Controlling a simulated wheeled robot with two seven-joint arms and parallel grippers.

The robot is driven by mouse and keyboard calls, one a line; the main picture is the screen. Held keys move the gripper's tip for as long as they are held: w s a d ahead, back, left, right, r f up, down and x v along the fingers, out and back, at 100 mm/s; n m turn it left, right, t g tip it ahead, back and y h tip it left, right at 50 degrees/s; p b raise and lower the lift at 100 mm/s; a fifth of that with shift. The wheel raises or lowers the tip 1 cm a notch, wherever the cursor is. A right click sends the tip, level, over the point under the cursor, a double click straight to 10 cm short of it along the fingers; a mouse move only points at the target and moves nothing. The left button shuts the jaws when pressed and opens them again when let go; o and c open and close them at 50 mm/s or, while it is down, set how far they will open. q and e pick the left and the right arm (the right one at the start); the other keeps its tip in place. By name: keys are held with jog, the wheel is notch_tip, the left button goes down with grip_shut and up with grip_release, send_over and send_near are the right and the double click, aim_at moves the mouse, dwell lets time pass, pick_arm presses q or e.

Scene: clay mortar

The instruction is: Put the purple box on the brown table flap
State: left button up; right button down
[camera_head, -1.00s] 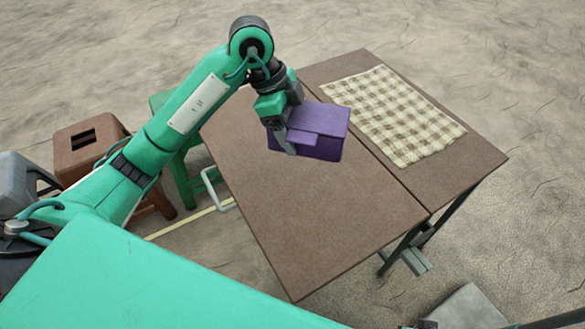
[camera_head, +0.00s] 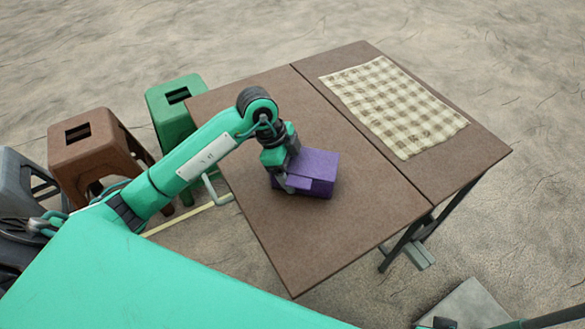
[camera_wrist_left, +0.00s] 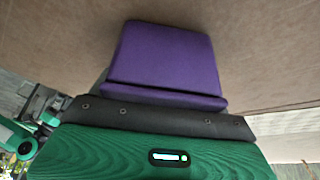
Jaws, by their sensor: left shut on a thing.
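The purple box (camera_head: 318,172) is at the near brown table flap (camera_head: 330,240), around its middle. My left gripper (camera_head: 286,183) is shut on the left side of the box. In the left wrist view the purple box (camera_wrist_left: 168,58) sticks out beyond the gripper, with the brown surface behind it. I cannot tell whether the box touches the flap or is just above it. My right gripper is not in view.
A checked cloth (camera_head: 390,105) lies on the far table section, across a seam. A green stool (camera_head: 175,105) and a brown stool (camera_head: 90,140) stand left of the table. The flap's near part is clear.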

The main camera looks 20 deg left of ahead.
pick_arm(q)
jog(key=shift+f, duration=0.15)
jog(key=o, duration=1.1)
jog(key=shift+o, duration=0.2)
jog(key=shift+r, duration=0.25)
jog(key=p+v, duration=0.1)
jog(key=v, duration=0.9)
jog(key=shift+a+r+p, duration=0.2)
jog(key=shift+r+p, duration=0.05)
jog(key=shift+p, duration=0.1)
jog(key=shift+a+r, duration=0.25)
jog(key=shift+r, duration=0.35)
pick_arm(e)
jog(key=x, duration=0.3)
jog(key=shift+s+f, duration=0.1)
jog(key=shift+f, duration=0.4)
